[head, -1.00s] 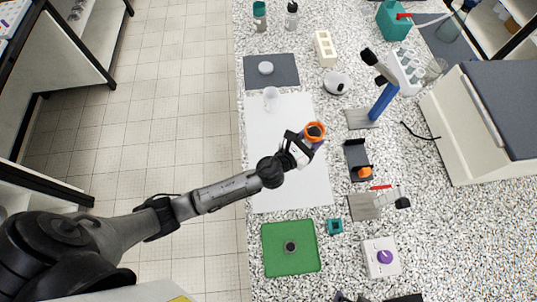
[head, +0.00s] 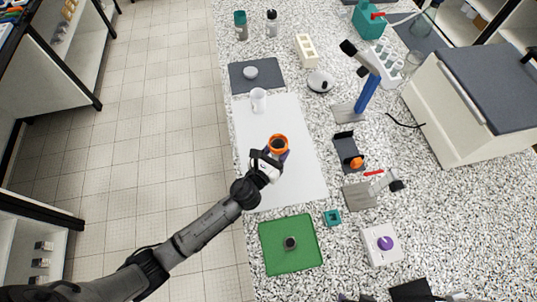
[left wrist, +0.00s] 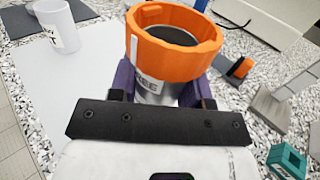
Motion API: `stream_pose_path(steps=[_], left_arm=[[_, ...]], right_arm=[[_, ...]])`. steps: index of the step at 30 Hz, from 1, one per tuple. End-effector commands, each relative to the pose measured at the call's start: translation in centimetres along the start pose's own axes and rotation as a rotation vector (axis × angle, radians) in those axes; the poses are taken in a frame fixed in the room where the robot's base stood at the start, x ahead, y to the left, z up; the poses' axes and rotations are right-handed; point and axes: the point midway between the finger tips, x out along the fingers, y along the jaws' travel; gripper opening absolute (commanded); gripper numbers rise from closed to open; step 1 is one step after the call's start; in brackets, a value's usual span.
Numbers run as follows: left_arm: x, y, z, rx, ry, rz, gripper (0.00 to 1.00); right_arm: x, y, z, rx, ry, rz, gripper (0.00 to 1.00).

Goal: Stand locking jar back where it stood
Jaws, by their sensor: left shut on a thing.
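The jar (head: 278,144) has a wide orange collar, a dark top and a grey body with a partly hidden label. My left gripper (head: 272,160) is shut on it, over the white sheet in the head view. In the left wrist view the jar (left wrist: 172,42) sits upright between the purple fingers of the left gripper (left wrist: 165,88). The fingers hide part of its lower body. I cannot tell whether its base touches the sheet. My right gripper is not in view.
A white cup (head: 259,99) stands at the sheet's far end (head: 295,125). A black holder with an orange knob (head: 348,150) and a grey plate with a red-handled device (head: 360,196) stand to the right. A green mat (head: 275,258) lies nearer. Much of the sheet is bare.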

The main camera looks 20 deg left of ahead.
Motion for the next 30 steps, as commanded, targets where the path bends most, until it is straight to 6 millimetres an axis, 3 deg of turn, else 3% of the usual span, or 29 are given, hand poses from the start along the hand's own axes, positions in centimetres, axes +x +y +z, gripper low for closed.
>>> stream_pose_path(steps=[3,9,13,21,30], left_arm=[[0.3,1.8,-1.2,0.001,-0.002,0.001,0.09],[0.5,3.2,-1.9,0.0,-0.002,0.0,0.09],[0.5,3.4,-2.5,-0.002,-0.002,0.0,0.09],[0.5,3.4,-5.7,-0.003,-0.002,0.001,0.09],[0.5,3.4,-5.9,0.0,-0.003,-0.001,0.09]], right_arm=[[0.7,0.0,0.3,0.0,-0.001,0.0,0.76],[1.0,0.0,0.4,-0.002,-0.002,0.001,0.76],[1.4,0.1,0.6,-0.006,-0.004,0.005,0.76],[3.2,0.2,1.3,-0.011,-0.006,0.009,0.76],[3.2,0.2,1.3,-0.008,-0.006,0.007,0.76]])
